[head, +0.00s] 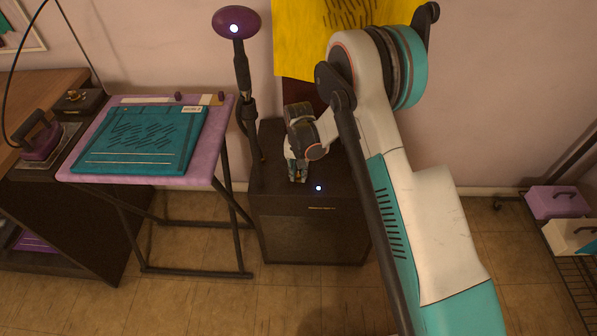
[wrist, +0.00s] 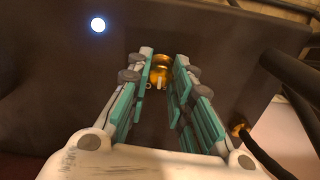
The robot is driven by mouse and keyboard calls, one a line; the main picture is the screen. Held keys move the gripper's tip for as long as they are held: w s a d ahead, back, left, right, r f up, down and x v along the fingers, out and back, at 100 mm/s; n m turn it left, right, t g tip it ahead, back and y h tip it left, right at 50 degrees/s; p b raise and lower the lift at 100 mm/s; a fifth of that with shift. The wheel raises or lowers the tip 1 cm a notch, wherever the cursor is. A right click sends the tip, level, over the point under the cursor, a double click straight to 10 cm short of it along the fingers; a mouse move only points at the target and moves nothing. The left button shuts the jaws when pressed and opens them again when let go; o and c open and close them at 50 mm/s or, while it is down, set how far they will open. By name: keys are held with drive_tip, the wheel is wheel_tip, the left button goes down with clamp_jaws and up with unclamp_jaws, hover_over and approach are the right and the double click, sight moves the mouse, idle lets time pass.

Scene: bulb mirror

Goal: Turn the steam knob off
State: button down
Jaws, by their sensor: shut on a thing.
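The steam knob (wrist: 160,64) is a small brass-coloured knob on the dark steamer cabinet (head: 310,238). In the wrist view it sits between my fingertips. My gripper (wrist: 161,82), with teal and grey fingers, is shut on the knob. In the head view my gripper (head: 298,178) is low at the top of the cabinet, near its front edge, and the knob cannot be made out there. A lit white lamp shows on the cabinet, right of my gripper in the head view and at upper left in the wrist view.
A dark pole with a purple lit head (head: 236,22) rises left of my gripper. An ironing table (head: 70,174) with a folded teal garment (head: 140,140) stands further left. An iron (head: 42,140) is at far left. A rack with boxes (head: 556,201) is at right.

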sight(299, 174)
drive_tip(key=n, duration=0.5)
drive_tip(key=shift+n, duration=0.3)
idle(0.4)
drive_tip(key=c, duration=1.4)
unclamp_jaws()
wheel_tip(299, 174, up, 12)
drive_tip(key=shift+r, duration=0.1)
